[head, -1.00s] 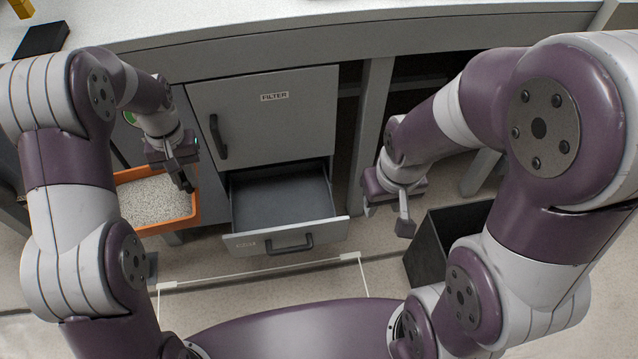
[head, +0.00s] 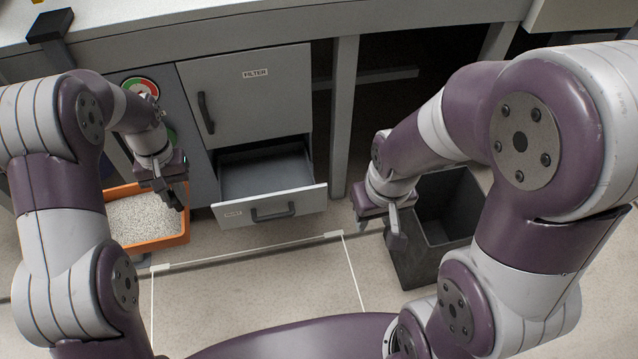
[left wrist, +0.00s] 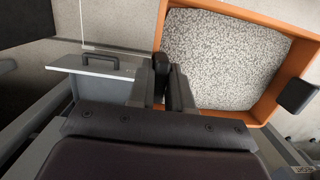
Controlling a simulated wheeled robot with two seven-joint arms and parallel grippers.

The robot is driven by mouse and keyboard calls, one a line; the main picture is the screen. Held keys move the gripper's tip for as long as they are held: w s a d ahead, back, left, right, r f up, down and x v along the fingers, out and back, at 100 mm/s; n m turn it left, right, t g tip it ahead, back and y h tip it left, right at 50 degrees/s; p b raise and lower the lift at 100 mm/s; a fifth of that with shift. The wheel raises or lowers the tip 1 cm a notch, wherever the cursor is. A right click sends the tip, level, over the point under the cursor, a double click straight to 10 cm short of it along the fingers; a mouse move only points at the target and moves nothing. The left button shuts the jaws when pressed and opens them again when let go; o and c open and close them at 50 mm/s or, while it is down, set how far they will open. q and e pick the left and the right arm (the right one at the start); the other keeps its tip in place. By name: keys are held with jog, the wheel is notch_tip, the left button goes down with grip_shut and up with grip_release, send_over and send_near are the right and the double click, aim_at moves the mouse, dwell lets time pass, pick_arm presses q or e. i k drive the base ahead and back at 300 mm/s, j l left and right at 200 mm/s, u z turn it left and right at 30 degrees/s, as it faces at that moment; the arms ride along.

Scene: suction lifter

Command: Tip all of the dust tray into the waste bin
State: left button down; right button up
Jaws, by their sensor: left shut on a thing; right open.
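The dust tray (head: 150,243) is an orange box holding pale grey granular dust (head: 145,217). It is level and held at the left of the head view. My left gripper (head: 181,200) is shut on its right wall. In the left wrist view the orange tray (left wrist: 232,12) shows beyond my left gripper's fingers (left wrist: 167,85), with the dust spread across its floor. The waste bin (head: 413,262) is a black open box on the floor at the right; the part of its inside that shows looks empty. My right gripper (head: 377,235) is open and empty, in front of the bin's left side.
An open, empty grey drawer (head: 268,206) sticks out under the closed FILTER door (head: 250,95). A white outlined area (head: 250,252) marks the floor in front of it. The floor between drawer and bin is clear. A bench top (head: 200,22) runs along the back.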

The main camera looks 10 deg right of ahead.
aim_at(444, 218)
jog(key=k+z, duration=0.1)
jog(key=z, duration=0.4)
jog(key=i+z, duration=0.1)
jog(key=z, duration=2.05)
jog(key=i+j, duration=0.15)
jog(key=j, duration=0.2)
jog(key=i+j, duration=0.15)
jog(key=j, duration=0.2)
jog(key=i+j, duration=0.15)
jog(key=j, duration=0.25)
jog(key=i+j, duration=0.2)
jog(key=j, duration=0.15)
jog(key=i+j, duration=0.15)
jog(key=j, duration=0.2)
